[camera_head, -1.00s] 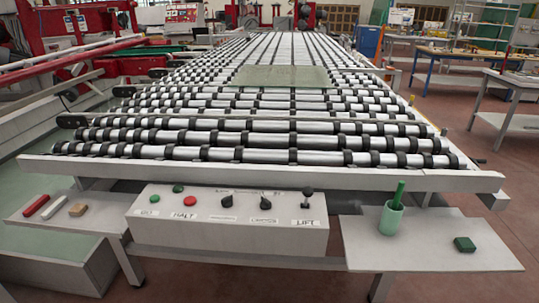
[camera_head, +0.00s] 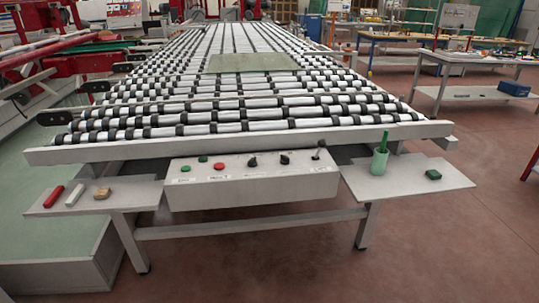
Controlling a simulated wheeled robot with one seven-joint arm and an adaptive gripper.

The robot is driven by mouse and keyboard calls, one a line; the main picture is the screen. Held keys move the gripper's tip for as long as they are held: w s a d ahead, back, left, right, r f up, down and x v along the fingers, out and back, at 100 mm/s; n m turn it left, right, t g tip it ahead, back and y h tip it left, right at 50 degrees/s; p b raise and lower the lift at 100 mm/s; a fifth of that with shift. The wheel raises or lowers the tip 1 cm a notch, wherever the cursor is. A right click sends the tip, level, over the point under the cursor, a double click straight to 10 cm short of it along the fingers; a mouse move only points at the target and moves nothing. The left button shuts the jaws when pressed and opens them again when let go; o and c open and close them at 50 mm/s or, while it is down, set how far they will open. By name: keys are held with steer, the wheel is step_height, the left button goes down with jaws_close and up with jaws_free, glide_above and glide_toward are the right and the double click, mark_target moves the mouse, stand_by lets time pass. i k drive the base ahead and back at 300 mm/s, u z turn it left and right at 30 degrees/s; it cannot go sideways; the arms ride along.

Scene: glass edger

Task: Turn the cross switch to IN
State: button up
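A light grey control box (camera_head: 255,190) is fixed under the front edge of the roller table. Its sloped top carries two black rotary knobs, a left one (camera_head: 252,161) and a right one (camera_head: 284,158). Small labels lie by the controls, too small to read now, so I cannot tell from them which knob is the cross switch or how it is set. A black-knobbed lever (camera_head: 319,150) stands at the right end. My gripper is not in view.
The roller table (camera_head: 230,148) stretches back with a glass sheet (camera_head: 252,62) on it. A left shelf (camera_head: 130,195) holds red, white and tan blocks. Floor in front is clear.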

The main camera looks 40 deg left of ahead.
mark_target(285, 160)
steer(key=u, duration=1.45)
